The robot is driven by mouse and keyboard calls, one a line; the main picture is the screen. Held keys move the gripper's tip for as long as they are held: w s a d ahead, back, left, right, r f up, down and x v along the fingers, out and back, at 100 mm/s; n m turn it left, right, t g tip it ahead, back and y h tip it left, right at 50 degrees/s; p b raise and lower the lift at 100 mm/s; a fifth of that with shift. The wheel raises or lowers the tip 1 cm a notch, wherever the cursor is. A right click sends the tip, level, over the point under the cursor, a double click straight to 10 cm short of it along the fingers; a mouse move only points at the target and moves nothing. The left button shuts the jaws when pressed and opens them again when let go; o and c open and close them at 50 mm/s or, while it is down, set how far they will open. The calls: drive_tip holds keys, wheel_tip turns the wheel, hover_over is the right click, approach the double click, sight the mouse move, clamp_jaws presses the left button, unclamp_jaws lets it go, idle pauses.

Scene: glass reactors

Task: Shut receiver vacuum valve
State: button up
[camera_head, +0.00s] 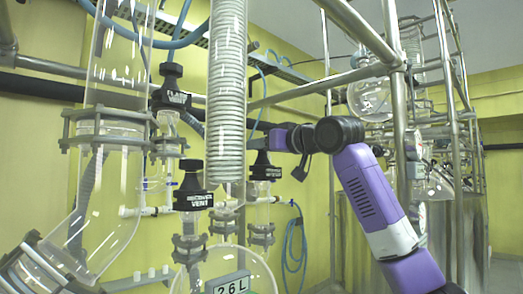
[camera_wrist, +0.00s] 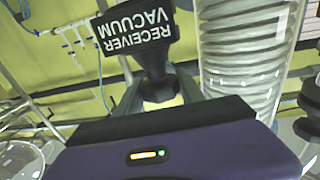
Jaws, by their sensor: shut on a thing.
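The receiver vacuum valve shows in the wrist view as a black handle with a white "RECEIVER VACUUM" label (camera_wrist: 137,32), upside down in the picture. My gripper (camera_wrist: 160,82) is shut on the valve, its dark fingers on either side of the narrowing part below the label. In the head view the valve (camera_head: 265,172) is the black-handled one right of the steel coil, its label too small to read surely. My gripper (camera_head: 272,138) reaches it from the right, and its fingertips are hard to make out there.
The "RECEIVER VENT" valve (camera_head: 194,190) stands left of the coil (camera_head: 227,90), close to the held valve. Another black-handled valve (camera_head: 170,92) is higher up at left. A glass vessel marked 26L (camera_head: 232,285) is below. Steel frame poles (camera_head: 400,130) stand near my arm.

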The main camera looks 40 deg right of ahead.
drive_tip(key=shift+f, duration=0.1)
drive_tip(key=o, duration=1.1)
drive_tip(key=s, duration=0.2)
drive_tip(key=s+b, duration=0.1)
drive_tip(key=s, duration=0.2)
drive_tip(key=s+b, duration=0.1)
drive_tip(key=s, duration=0.1)
drive_tip(key=shift+s+a, duration=0.3)
drive_tip(key=shift+s, duration=0.1)
